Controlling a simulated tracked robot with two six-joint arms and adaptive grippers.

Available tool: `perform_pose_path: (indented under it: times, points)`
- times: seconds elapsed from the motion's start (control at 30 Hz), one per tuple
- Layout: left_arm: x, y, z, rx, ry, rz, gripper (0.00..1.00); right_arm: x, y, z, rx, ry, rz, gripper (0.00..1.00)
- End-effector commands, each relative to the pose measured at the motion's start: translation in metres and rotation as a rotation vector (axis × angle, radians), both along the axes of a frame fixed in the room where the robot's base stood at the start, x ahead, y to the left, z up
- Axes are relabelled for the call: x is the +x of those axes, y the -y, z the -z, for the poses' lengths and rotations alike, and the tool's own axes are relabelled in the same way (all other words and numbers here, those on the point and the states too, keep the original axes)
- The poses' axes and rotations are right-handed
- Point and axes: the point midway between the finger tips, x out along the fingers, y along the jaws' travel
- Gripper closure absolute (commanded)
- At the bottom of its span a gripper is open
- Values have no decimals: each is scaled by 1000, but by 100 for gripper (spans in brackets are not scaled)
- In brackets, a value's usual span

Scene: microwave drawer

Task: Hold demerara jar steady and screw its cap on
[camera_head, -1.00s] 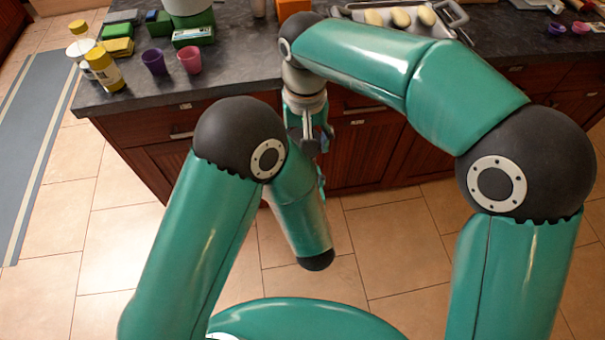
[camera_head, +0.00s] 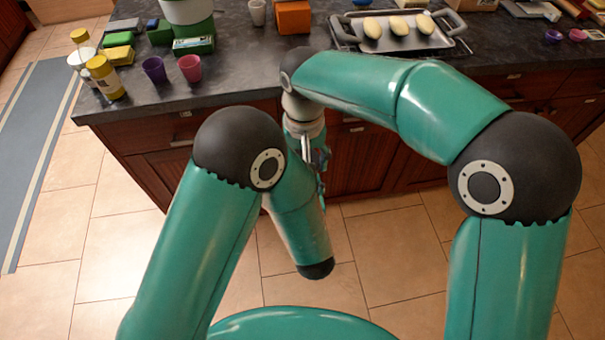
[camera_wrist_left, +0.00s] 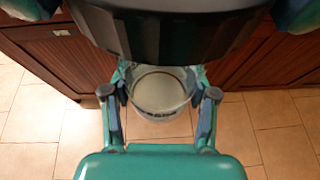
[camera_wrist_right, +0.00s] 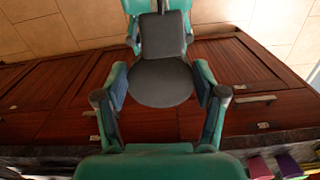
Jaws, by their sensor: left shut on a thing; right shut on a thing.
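The demerara jar (camera_wrist_left: 160,93) is a clear, round, pale vessel in the left wrist view. My left gripper (camera_wrist_left: 159,100) is shut around its sides, its rim showing between the fingers. The cap (camera_wrist_right: 160,85) is a dark grey disc in the right wrist view, between the fingers of my right gripper (camera_wrist_right: 161,92), which is shut on it. In the left wrist view the cap (camera_wrist_left: 170,32) looms large above the jar, apparently apart from it; the exact gap cannot be told. In the head view my arms hide most of both grippers and the jar.
The counter (camera_head: 235,80) stands just beyond the grippers, with drawers (camera_head: 155,130) below. On it are yellow-capped bottles (camera_head: 105,77), purple and pink cups (camera_head: 189,69), an orange block (camera_head: 293,17) and a tray (camera_head: 435,42). Tiled floor (camera_head: 390,240) is clear.

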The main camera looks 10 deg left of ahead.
Motion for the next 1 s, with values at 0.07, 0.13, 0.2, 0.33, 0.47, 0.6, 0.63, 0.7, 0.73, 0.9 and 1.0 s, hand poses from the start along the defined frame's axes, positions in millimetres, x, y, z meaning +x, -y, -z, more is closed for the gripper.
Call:
perform_pose_path:
  times: [0.07,0.13,0.2,0.33,0.47,0.6,0.63,0.7,0.73,0.9,1.0]
  points:
    - [0,0,0,0,1,0,100,0,0,0,0,0,0,43]
    - [0,0,0,0,1,0,100,0,0,0,0,0,0,43]
    - [0,0,0,0,1,0,100,0,0,0,0,0,0,43]
    - [0,0,0,0,1,0,100,0,0,1,0,-1,0,43]
    - [0,0,0,0,1,0,100,0,0,6,-1,-2,0,43]
    - [0,0,0,0,1,0,100,0,0,14,-1,-2,1,43]
    - [0,0,0,0,1,0,100,0,0,15,-1,-2,1,43]
    - [0,0,0,0,1,0,100,0,0,18,0,-1,1,43]
    - [0,0,0,0,1,0,100,0,0,18,0,0,1,43]
    - [0,0,0,0,1,0,100,0,0,18,0,0,0,43]
    - [0,0,0,0,1,0,100,0,0,18,0,0,0,43]
